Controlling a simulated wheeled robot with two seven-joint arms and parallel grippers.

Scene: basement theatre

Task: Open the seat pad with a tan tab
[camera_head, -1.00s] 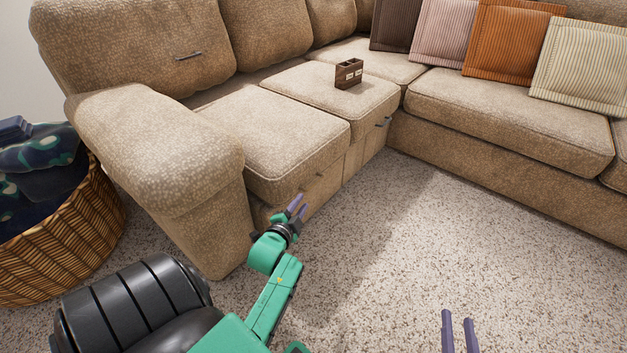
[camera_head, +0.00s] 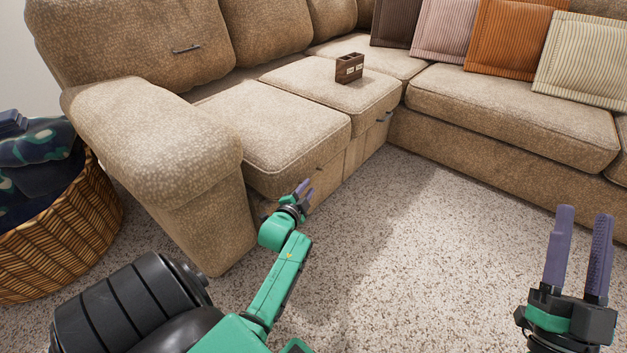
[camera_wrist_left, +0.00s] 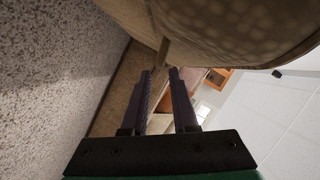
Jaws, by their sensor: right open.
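The near-left seat pad (camera_head: 275,125) of the beige sofa lies flat. A small tan tab (camera_head: 319,169) shows at its lower front edge. My left gripper (camera_head: 304,188) is just below and in front of that tab. In the left wrist view, my left gripper's two fingers (camera_wrist_left: 160,75) are apart with a gap between them. The tan tab (camera_wrist_left: 163,52) hangs from the pad just beyond the fingertips; I cannot tell whether they touch it. My right gripper (camera_head: 582,215) is open and empty over the carpet, far from the seat pad.
The adjoining seat pad (camera_head: 310,85) has a dark handle (camera_head: 384,117) and carries a small wooden box (camera_head: 349,68). The sofa arm (camera_head: 155,120) stands left of my left gripper. A wicker basket (camera_head: 70,235) is at far left. Carpet (camera_head: 430,230) in the middle is clear.

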